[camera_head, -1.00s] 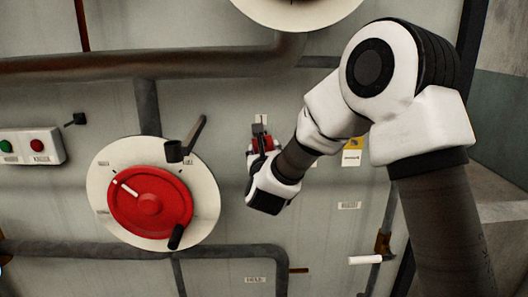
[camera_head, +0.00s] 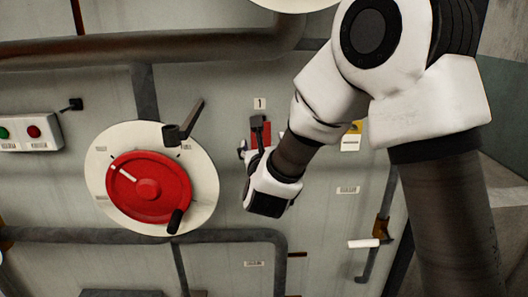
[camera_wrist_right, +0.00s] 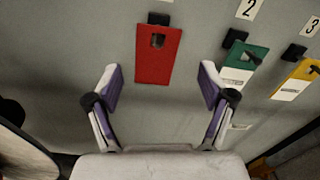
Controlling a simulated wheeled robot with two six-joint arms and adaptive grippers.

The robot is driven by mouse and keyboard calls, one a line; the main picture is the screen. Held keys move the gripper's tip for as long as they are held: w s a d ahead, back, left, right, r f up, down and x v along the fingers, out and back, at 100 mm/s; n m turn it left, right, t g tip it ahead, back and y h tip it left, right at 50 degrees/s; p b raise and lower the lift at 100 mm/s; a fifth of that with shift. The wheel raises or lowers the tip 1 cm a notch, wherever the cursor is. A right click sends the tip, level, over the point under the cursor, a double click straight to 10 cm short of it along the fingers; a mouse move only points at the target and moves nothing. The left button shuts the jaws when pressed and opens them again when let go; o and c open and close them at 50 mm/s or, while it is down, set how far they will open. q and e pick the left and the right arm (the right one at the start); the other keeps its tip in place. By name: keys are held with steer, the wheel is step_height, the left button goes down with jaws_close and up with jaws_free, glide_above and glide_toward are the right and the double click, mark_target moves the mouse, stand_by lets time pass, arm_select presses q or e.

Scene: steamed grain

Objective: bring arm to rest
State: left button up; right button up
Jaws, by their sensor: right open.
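My right arm comes in from the right in the head view. Its gripper (camera_head: 249,158) is in front of the wall panel, just below a red plate with a dark lever (camera_head: 259,130) under the label 1. In the right wrist view, the right gripper (camera_wrist_right: 160,95) is open with its two purple-lined fingers wide apart and nothing between them. The red plate (camera_wrist_right: 157,62) lies ahead of the fingers, apart from them. My left gripper does not show.
A red dial (camera_head: 148,187) with a black handle sits left on a pale disc. A button box (camera_head: 30,138) is further left. Pipes (camera_head: 130,47) cross the wall. Green (camera_wrist_right: 241,62) and yellow (camera_wrist_right: 297,80) plates are right of the red one. A white handle (camera_head: 363,243) sticks out low right.

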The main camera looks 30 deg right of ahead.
steer(key=v, duration=0.6)
steer(key=shift+s+a, duration=0.2)
steer(key=shift+s, duration=0.05)
steer(key=s+f+n+g+y+b, duration=0.2)
steer(key=f+g, duration=0.1)
steer(key=f, duration=1.3)
steer(key=s+f+n+g+y+b, duration=0.1)
steer(key=s+f+n+g+b, duration=0.1)
steer(key=f, duration=1.4)
steer(key=s+a+f+n+g+y+b, duration=0.1)
steer(key=s+f+n+g, duration=0.15)
steer(key=f, duration=0.35)
steer(key=s+a+f+n+g+y+b, duration=0.1)
steer(key=s+f+n, duration=0.25)
steer(key=f, duration=0.35)
steer(key=s+a+f+n+g+y, duration=0.2)
steer(key=s+f+n, duration=0.4)
steer(key=n, duration=0.9)
steer(key=s+a+f+n+g+y, duration=0.2)
steer(key=s+a+f+n+g, duration=0.2)
steer(key=s+n, duration=0.8)
steer(key=shift+s+a+f+n+g+y+b, duration=0.4)
steer(key=shift+f+n, duration=0.45)
steer(key=shift+n, duration=0.55)
